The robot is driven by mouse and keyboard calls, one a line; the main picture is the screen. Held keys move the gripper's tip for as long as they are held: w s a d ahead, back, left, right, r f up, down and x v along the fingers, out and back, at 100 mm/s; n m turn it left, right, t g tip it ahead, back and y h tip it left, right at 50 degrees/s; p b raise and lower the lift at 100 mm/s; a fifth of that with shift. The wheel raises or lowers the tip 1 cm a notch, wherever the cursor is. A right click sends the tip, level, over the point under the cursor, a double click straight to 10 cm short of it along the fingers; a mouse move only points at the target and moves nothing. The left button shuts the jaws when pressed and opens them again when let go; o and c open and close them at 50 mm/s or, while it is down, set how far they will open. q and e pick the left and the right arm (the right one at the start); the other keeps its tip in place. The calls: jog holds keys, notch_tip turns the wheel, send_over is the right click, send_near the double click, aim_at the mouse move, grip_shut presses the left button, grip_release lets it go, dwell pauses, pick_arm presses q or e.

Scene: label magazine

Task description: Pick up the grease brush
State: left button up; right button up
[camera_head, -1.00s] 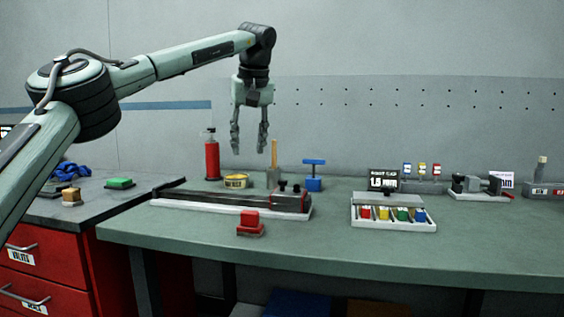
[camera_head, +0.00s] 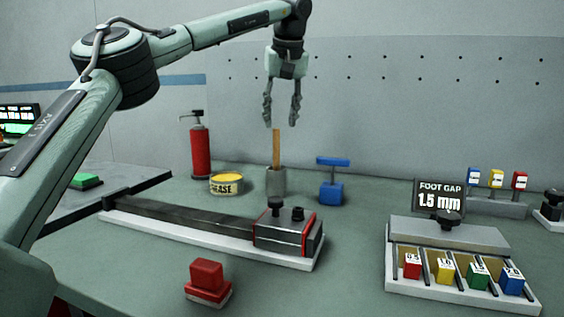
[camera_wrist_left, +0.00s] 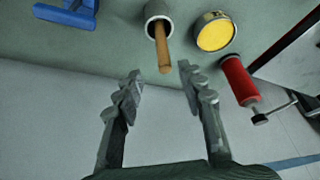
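The grease brush (camera_head: 276,148) stands upright in a grey cup (camera_head: 276,182) at the back of the bench; only its wooden handle shows, and the rest is hidden in the cup. My left gripper (camera_head: 281,122) is open and empty, its fingers pointing down just above the handle's top. In the left wrist view the handle (camera_wrist_left: 162,48) points between the open fingertips (camera_wrist_left: 160,82), not touching either. My right gripper is not in view.
A yellow grease tin (camera_head: 227,184) and a red bottle (camera_head: 200,150) stand left of the cup, a blue T-handled block (camera_head: 332,185) right. A long dark fixture (camera_head: 190,223) lies in front. A tray of coloured blocks (camera_head: 455,290) is at front right.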

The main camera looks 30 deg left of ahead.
aim_at(277, 132)
pick_arm(q)
jog(key=x, duration=0.4)
jog(key=s+x, duration=0.1)
jog(key=x, duration=0.2)
jog(key=shift+f, duration=0.2)
jog(key=shift+c, duration=0.2)
grip_shut()
